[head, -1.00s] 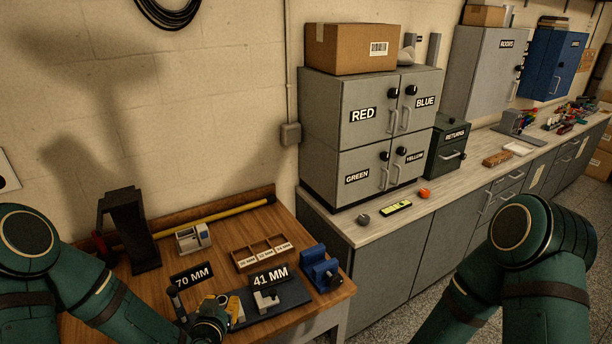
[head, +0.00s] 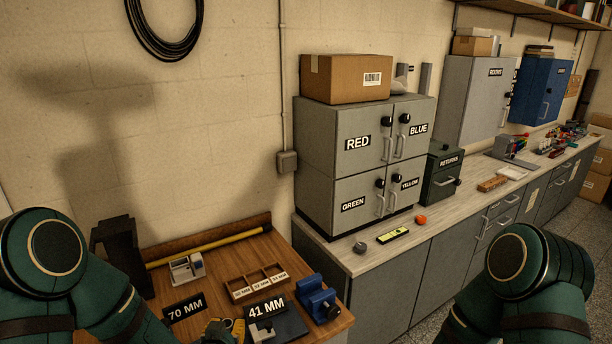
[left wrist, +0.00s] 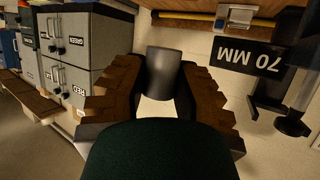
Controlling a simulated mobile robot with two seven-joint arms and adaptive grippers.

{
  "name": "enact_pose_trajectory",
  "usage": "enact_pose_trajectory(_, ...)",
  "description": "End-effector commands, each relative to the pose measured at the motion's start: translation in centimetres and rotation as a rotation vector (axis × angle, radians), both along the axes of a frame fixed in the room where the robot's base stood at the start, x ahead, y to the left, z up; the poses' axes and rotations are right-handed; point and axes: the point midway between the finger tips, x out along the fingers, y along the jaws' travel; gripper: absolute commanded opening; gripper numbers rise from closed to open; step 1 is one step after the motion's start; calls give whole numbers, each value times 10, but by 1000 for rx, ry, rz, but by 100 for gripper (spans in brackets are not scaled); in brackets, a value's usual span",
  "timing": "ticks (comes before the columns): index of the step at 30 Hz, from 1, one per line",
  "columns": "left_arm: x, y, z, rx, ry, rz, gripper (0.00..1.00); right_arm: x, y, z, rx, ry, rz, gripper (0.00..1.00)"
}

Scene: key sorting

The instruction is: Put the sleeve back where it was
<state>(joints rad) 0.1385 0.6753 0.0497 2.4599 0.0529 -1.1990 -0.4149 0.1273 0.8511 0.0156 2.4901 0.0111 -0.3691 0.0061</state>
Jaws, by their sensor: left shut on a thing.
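My left gripper (left wrist: 163,95) is shut on a dark grey cylindrical sleeve (left wrist: 164,72), which sits between its brown stepped fingers in the left wrist view. The sleeve cannot be made out there. A wooden tray (head: 236,297) with three labelled compartments lies behind the 41 MM sign; its small labels are hard to read. My right arm shows, but its gripper is out of frame.
A blue vise (head: 316,296) stands at the bench's right edge. A grey-white device (head: 187,268) and a yellow bar (head: 215,244) lie at the back. A black stand (head: 119,250) is at left. Grey cabinets (head: 320,122) stand right.

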Motion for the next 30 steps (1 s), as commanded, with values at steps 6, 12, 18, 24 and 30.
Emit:
enact_pose_trajectory(6,0,0,0,-1,-1,0,0,0,0,0,0,0,0,38)
enact_pose_trajectory(12,0,0,0,0,-1,0,0,0,0,0,0,0,0,38)
enact_pose_trajectory(18,-7,16,-13,0,5,2,0,0,0,1,0,-1,0,38)
enact_pose_trajectory(24,-35,59,-49,-2,11,0,0,2,0,5,0,-3,-2,38)
enact_pose_trajectory(30,-84,100,-87,-4,10,-8,0,3,-1,10,-2,-7,-6,38)
